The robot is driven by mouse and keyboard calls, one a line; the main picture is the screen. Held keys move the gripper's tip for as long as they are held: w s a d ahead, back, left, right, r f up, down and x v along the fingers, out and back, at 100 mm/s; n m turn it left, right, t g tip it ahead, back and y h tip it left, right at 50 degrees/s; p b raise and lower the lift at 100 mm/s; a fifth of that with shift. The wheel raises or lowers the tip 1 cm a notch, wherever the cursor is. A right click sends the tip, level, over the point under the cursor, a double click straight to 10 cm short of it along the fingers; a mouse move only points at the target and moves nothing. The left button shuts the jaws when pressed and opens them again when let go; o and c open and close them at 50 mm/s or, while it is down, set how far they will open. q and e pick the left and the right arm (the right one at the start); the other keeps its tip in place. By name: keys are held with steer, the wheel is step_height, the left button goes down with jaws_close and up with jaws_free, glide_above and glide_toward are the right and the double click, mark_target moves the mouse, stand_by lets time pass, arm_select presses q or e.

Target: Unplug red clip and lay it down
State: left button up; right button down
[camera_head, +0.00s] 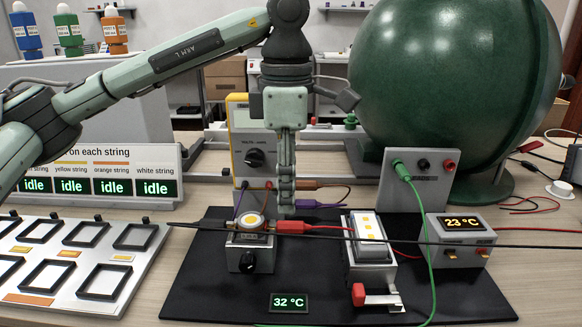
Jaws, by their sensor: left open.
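The red clip (290,227) sits at the right side of a small metal holder (250,250) that carries a round yellow-white LED (251,220). A red lead runs right from the clip. My left gripper (286,207) points straight down just above the red clip, with its fingers seen edge-on. It is open. I cannot tell whether the fingertips are around the clip or only above it. My right gripper is not in view.
A black mat (330,296) lies under the holder, with a white LED block (368,230) on a red-handled clamp. A green lead (428,230) crosses the right side. A multimeter (253,150) and a green sphere (450,80) stand behind. Bare mat lies in front.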

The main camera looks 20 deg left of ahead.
mark_target(287, 222)
arm_select(q)
step_height(287, 222, down, 6)
steer(key=shift+r, duration=0.1)
steer(key=shift+c, duration=0.3)
jaws_close()
stand_by(0.3)
